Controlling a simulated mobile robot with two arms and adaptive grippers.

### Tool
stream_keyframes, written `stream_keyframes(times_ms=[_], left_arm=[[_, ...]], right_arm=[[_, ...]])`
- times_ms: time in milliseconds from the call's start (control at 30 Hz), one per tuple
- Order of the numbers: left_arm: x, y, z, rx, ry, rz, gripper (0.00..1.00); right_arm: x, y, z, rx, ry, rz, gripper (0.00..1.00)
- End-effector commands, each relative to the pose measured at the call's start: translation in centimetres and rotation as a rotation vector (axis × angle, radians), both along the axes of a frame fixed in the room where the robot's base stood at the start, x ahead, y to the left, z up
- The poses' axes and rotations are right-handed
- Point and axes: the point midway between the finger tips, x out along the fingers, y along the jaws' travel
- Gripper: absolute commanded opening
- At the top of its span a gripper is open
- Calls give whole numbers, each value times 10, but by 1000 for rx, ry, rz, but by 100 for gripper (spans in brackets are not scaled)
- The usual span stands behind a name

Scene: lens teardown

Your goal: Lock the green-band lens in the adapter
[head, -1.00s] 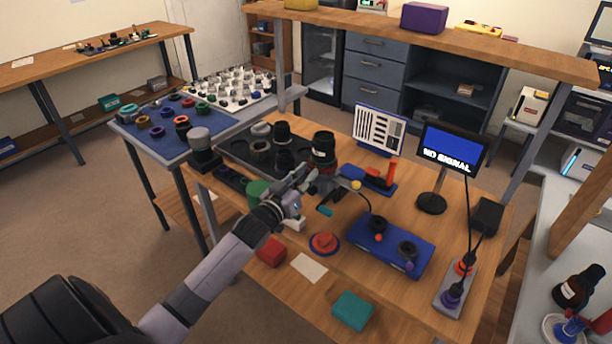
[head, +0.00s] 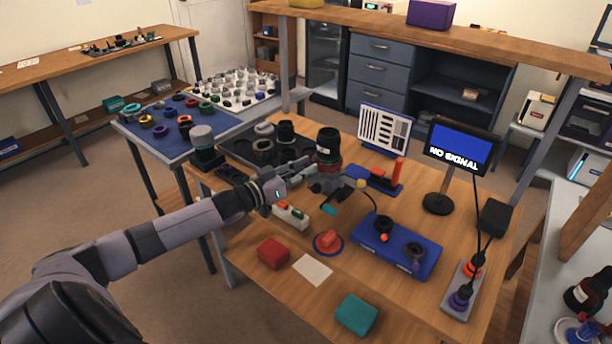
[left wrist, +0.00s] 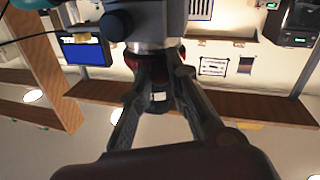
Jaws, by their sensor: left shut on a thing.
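A dark lens (head: 328,141) stands upright past the middle of the bench, with a red ring at its lower end. I see no green band on it. My left gripper (head: 328,182) is at the lens's lower end, shut. In the left wrist view, upside down, the fingers (left wrist: 153,72) close around a dark body at a red ring, against a silver collar (left wrist: 155,46). I take this collar for the adapter. The gripper hides how lens and adapter meet. My right gripper is not in view.
A dark tray (head: 233,150) with lenses lies left of the lens. A striped chart (head: 384,129) and a monitor (head: 460,146) reading NO SIGNAL stand behind and right. A blue unit (head: 397,246), a red button (head: 328,241) and a red block (head: 273,252) are nearer.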

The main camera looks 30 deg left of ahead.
Motion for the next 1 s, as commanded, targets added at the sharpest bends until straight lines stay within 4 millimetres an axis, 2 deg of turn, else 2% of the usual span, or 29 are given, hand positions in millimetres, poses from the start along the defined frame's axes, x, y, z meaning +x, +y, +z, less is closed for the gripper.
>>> stream_keyframes(times_ms=[367,400,700,1000], left_arm=[[0,4,1,0,1,-8,0],[0,4,1,0,1,-8,17],[0,3,0,1,2,-9,37],[0,3,0,1,3,-9,37]], right_arm=[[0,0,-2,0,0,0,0],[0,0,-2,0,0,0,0],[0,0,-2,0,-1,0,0],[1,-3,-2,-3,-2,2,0]])
